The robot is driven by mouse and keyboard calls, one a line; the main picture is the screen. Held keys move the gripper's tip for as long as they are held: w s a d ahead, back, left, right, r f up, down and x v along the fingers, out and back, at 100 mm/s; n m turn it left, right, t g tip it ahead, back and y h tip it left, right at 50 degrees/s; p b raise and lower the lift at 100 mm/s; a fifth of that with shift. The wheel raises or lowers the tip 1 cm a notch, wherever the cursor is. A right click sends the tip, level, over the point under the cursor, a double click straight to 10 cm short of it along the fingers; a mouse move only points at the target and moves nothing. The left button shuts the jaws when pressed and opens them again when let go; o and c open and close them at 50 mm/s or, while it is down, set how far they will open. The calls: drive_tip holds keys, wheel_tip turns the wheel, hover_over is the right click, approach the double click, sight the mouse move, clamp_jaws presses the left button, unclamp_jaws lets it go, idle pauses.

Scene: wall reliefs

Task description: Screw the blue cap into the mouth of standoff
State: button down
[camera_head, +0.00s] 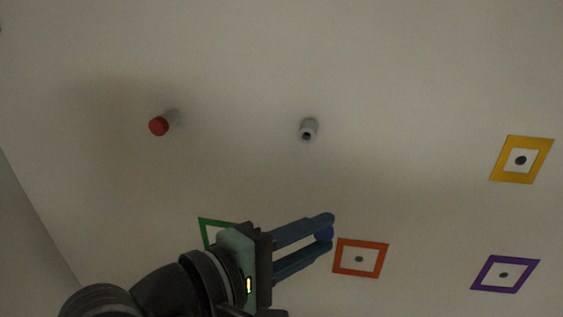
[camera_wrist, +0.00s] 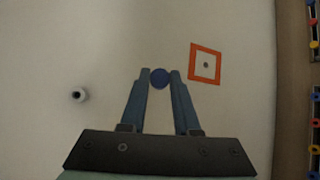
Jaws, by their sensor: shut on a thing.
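The blue cap (camera_head: 324,234) is between the fingertips of my gripper (camera_head: 323,235), which is shut on it. In the wrist view the cap (camera_wrist: 160,78) shows as a dark blue disc between the fingertips of my gripper (camera_wrist: 160,76). A grey standoff (camera_head: 308,130) juts from the wall, above my gripper in the head view, with a dark open mouth. In the wrist view this open standoff (camera_wrist: 78,95) is to the left of the fingers. The cap is apart from it. Another standoff (camera_head: 174,117) at the left carries a red cap (camera_head: 158,126).
An orange square frame (camera_head: 360,258) with a dark centre spot is just right of my fingertips. A green frame (camera_head: 210,228) is partly hidden behind my gripper. Yellow (camera_head: 521,160) and purple (camera_head: 504,274) frames are at the right. The wall around the open standoff is clear.

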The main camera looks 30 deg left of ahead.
drive_tip(key=s+a+r+m+t+h+p, duration=0.1)
drive_tip(key=s+a+r+m+h, duration=0.1)
drive_tip(key=r, duration=0.7)
drive_tip(key=shift+s+a+r+m+h+p, duration=0.15)
drive_tip(key=shift+s+r+m+h+p, duration=0.25)
drive_tip(key=shift+s+m, duration=0.65)
drive_tip(key=shift+s+r, duration=0.1)
drive_tip(key=shift+s, duration=0.05)
drive_tip(key=shift+w+a+p, duration=0.2)
drive_tip(key=shift+w+a, duration=0.1)
drive_tip(key=shift+w, duration=0.65)
drive_tip(key=shift+w+a+p, duration=0.15)
drive_tip(key=shift+w+a, duration=0.1)
drive_tip(key=shift+w, duration=0.7)
drive_tip(key=shift+w+a+p, duration=0.2)
drive_tip(key=shift+w+a, duration=0.1)
drive_tip(key=shift+w, duration=0.65)
drive_tip(key=shift+p, duration=0.65)
drive_tip(key=shift+w+a, duration=0.2)
drive_tip(key=shift+w, duration=0.55)
drive_tip(key=c, duration=0.6)
unclamp_jaws()
drive_tip(key=shift+o, duration=0.2)
drive_tip(key=shift+s, duration=0.1)
drive_tip(key=b+v, duration=0.4)
drive_tip(key=v, duration=0.9)
drive_tip(key=shift+f, duration=0.25)
